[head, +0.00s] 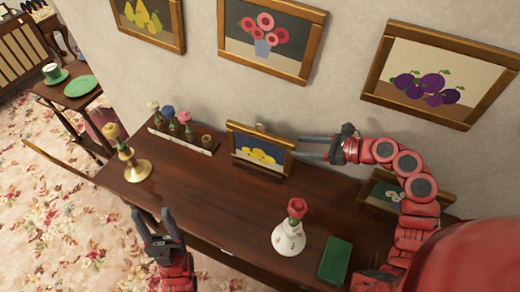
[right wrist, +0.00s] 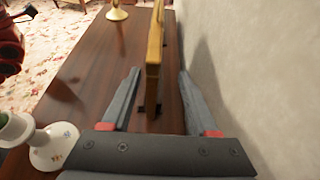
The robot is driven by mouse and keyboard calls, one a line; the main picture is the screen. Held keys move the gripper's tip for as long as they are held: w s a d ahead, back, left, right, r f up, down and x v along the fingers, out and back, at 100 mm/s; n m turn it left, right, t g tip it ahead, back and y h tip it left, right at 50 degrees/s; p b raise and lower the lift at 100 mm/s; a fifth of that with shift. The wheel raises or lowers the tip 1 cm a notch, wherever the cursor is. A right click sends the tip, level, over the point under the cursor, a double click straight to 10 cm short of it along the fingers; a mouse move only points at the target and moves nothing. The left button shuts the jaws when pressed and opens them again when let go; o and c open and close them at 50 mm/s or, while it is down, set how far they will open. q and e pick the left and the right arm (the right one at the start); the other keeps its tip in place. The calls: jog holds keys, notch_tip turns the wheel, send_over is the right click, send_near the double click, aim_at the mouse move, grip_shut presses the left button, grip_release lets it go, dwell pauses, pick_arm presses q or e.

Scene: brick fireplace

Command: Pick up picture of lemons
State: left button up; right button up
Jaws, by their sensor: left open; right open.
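The picture of lemons (head: 259,152) is a small gold-framed picture with yellow fruit, standing upright on the dark wooden table near the wall. In the right wrist view the frame (right wrist: 155,50) shows edge-on, between and beyond my open fingers. My right gripper (head: 300,149) is open beside the picture's right edge, one finger on either side of the frame's plane; I cannot tell if they touch it. It also shows in the right wrist view (right wrist: 160,85). My left gripper (head: 158,222) is open and empty over the table's front edge.
A white vase with a red flower (head: 289,237) and a green book (head: 336,260) are at the front right. A flower rack (head: 183,135) is left of the picture. Another small picture (head: 385,190) is behind my right arm.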

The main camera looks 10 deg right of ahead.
aim_at(284, 148)
jog(key=p+x, duration=0.1)
jog(key=x, duration=0.1)
jog(key=p+x, duration=0.2)
jog(key=x, duration=0.1)
jog(key=shift+s+a+f, duration=0.1)
jog(key=shift+s+a, duration=0.15)
jog(key=shift+a, duration=0.3)
jog(key=shift+w+a+f, duration=0.15)
jog(key=shift+a+f, duration=0.05)
grip_shut()
